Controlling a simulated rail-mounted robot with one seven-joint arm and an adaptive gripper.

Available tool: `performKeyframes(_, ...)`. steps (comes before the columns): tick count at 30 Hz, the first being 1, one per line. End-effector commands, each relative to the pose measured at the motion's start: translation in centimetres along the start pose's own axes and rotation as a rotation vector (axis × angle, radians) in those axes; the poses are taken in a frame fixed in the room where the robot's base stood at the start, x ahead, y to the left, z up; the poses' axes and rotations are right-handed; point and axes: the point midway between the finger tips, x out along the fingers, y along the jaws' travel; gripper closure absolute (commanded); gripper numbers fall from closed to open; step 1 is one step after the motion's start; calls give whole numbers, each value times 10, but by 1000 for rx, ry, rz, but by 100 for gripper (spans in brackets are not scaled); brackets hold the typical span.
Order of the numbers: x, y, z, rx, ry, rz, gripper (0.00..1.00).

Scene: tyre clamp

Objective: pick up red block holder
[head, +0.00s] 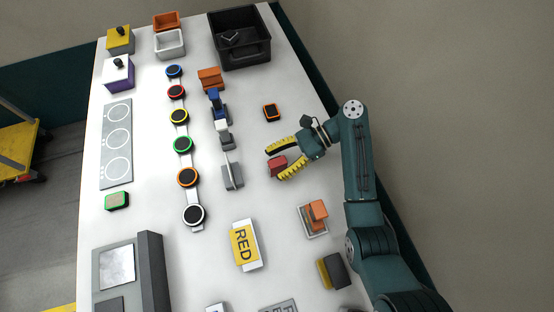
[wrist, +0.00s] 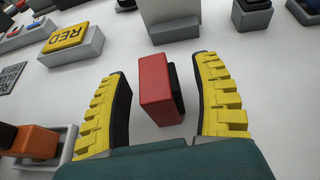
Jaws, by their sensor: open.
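The red block holder (wrist: 155,88) is a red block with a dark part on its right side, seen in the wrist view. It stands on the white table between my gripper's (wrist: 164,95) two yellow ribbed fingers. White gaps show on both sides of it, so the fingers look apart from it. In the head view the red block (head: 277,165) lies near the fingertips of my gripper (head: 275,163), right of the table's middle. The gripper is open. The near finger hides part of the block in the head view.
A grey stand (head: 232,177) is to the left. A yellow RED sign (head: 244,245) and an orange block on a tray (head: 315,216) are nearer the front. A black bin (head: 240,40) stands at the back.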

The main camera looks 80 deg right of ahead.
Motion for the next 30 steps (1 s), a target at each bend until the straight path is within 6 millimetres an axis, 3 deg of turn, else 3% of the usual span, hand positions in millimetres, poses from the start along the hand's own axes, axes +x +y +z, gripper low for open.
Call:
performKeyframes(7,0,0,1,1,0,0,36)
performKeyframes(17,0,0,1,1,0,0,99)
performKeyframes(30,-1,0,3,1,0,0,100)
